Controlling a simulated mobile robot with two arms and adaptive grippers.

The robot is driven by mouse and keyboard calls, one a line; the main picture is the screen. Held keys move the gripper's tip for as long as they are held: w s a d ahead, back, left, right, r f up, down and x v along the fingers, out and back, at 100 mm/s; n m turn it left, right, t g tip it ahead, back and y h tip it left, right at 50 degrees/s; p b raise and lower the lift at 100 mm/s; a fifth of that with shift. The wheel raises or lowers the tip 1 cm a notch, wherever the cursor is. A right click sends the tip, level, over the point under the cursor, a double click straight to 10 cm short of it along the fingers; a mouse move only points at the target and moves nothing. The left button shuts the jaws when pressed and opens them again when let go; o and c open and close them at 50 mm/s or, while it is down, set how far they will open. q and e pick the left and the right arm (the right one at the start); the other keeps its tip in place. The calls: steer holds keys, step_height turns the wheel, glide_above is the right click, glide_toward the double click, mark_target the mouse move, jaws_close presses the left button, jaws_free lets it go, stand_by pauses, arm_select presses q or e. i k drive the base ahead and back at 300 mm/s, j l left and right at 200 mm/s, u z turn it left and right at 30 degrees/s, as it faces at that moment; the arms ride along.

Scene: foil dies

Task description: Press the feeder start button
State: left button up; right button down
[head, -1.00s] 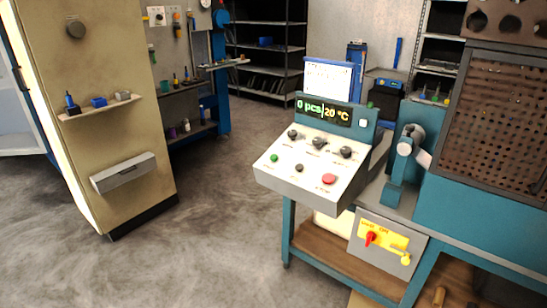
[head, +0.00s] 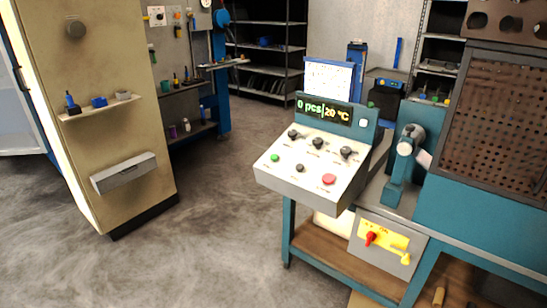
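A sloped white control panel (head: 310,190) stands on a teal bench in the middle of the head view. On its lower row sit a green button (head: 275,158) at the left, a small dark button (head: 300,168) in the middle and a red button (head: 329,179) at the right. Three black knobs (head: 318,142) sit in the row above. The labels are too small to read, so I cannot tell which is the feeder start button. The display (head: 324,110) reads "0 pcs" and "20 °C". Neither of my grippers shows.
A yellow plate with a red switch (head: 370,238) is on the bench front, below the panel. A teal machine with a perforated guard (head: 490,120) stands at the right. A beige cabinet (head: 110,130) stands at the left. The grey floor (head: 210,240) between is clear.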

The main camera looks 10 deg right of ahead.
mark_target(274, 157)
steer(key=i+j+z, duration=0.25)
steer(key=i+j, duration=0.25)
steer(key=i, duration=0.3)
steer(key=i+j+z, duration=0.25)
steer(key=i+j, duration=0.35)
steer(key=i, duration=0.15)
